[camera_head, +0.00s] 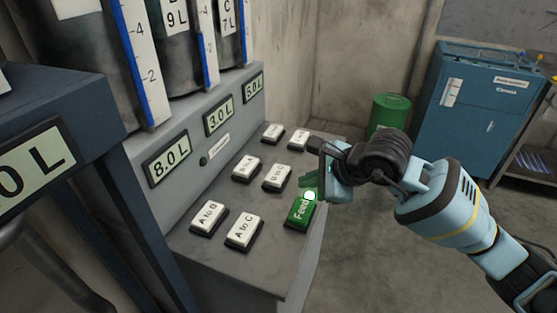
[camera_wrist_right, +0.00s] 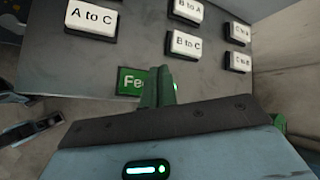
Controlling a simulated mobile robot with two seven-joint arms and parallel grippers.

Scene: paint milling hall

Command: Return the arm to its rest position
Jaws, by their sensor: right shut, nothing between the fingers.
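My right arm comes in from the right in the head view. Its gripper (camera_head: 309,181) is shut and empty, just above the green Feed button (camera_head: 298,214) at the near right edge of the sloped grey panel (camera_head: 247,262). In the right wrist view the shut green fingers (camera_wrist_right: 159,88) stand in front of the Feed button (camera_wrist_right: 130,80) and hide part of its label. I cannot tell whether the fingertips touch the button. A small light glows at the button's corner.
White buttons, such as A to B (camera_head: 208,216) and A to C (camera_head: 242,230), sit on the panel. Displays read 8.0 L (camera_head: 168,166), 3.0 L and 5.0 L. A green drum (camera_head: 390,113) and a blue cabinet (camera_head: 470,120) stand behind. The floor right of the panel is clear.

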